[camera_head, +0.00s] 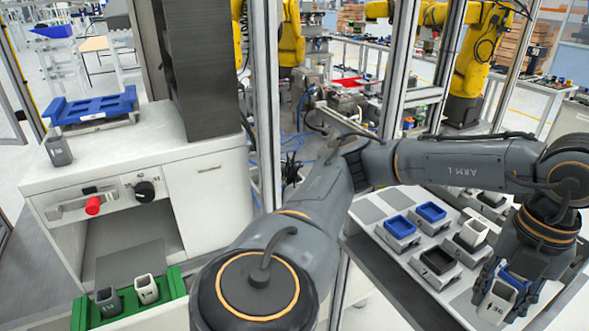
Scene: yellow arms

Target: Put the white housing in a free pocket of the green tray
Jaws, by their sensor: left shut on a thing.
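My left gripper (509,288) is at the lower right, pointing down over the grey-topped table. It is shut on a white housing (496,304), whose lower part shows below the fingers. A blue part shows beside the fingers; I cannot tell whether it is a separate piece. The green tray (82,314) is at the lower left, far from this gripper, and the bottom edge cuts it off. A grey housing (107,300) and another white housing (147,289) stand in it. My arm hides the area to its right. My right gripper is not in view.
On the right table, grey holders carry two blue pieces (399,227), a black piece (438,262) and a white cup-like housing (472,234). A white cabinet (120,160) bears a blue tray (95,106) and a grey bin (58,150). Metal posts stand between.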

